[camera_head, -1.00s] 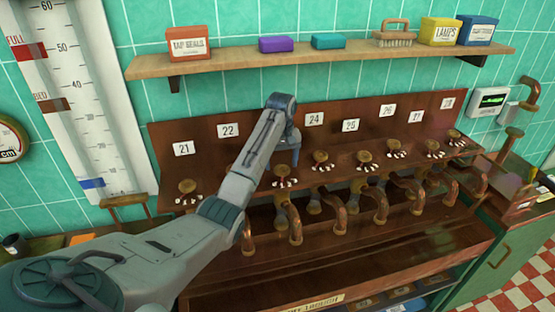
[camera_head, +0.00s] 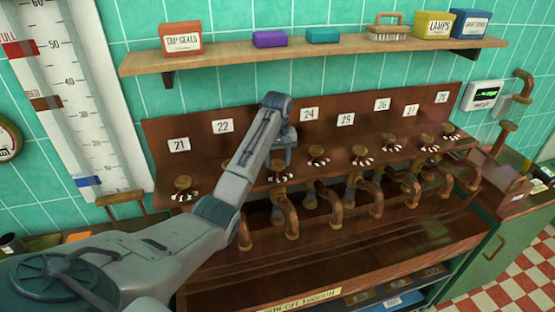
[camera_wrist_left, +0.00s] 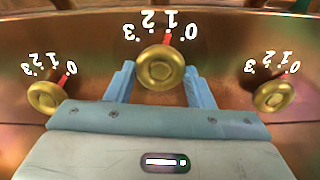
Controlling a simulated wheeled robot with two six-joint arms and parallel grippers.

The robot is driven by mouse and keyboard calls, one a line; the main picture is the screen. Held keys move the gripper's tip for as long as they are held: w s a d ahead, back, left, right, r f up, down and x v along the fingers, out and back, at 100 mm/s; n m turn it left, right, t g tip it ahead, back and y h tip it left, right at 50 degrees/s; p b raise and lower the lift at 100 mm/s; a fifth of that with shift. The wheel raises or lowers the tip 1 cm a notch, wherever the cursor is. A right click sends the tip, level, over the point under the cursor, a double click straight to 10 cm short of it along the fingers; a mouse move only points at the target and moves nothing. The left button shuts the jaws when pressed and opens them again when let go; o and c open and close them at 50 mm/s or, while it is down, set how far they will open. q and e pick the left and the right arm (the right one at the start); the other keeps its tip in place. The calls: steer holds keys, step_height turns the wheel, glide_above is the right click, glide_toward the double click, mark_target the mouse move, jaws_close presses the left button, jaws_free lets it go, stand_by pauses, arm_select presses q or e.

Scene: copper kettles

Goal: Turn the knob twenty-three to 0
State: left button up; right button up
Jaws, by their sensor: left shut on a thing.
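Knob twenty-three is a round brass knob (camera_wrist_left: 160,67) in the middle of the left wrist view. Its red pointer points at about 1 on the white scale from 0 to 3. My left gripper (camera_wrist_left: 160,88) is shut on this knob, with one blue finger on each side. In the head view the knob (camera_head: 278,166) shows just below the gripper (camera_head: 285,154), whose fingertips are hard to make out. My left arm hides the number plate between 22 (camera_head: 222,126) and 24 (camera_head: 309,114). My right gripper is out of view.
Neighbouring knobs stand close on the left (camera_wrist_left: 49,97) and right (camera_wrist_left: 274,96) in the left wrist view. Bent copper spouts (camera_head: 288,216) hang below the knob row.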

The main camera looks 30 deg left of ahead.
arm_select(q)
steer(key=shift+m, duration=2.8)
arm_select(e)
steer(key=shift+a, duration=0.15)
arm_select(q)
steer(key=o, duration=1)
steer(key=shift+w, duration=0.1)
steer(key=shift+w+f, duration=0.1)
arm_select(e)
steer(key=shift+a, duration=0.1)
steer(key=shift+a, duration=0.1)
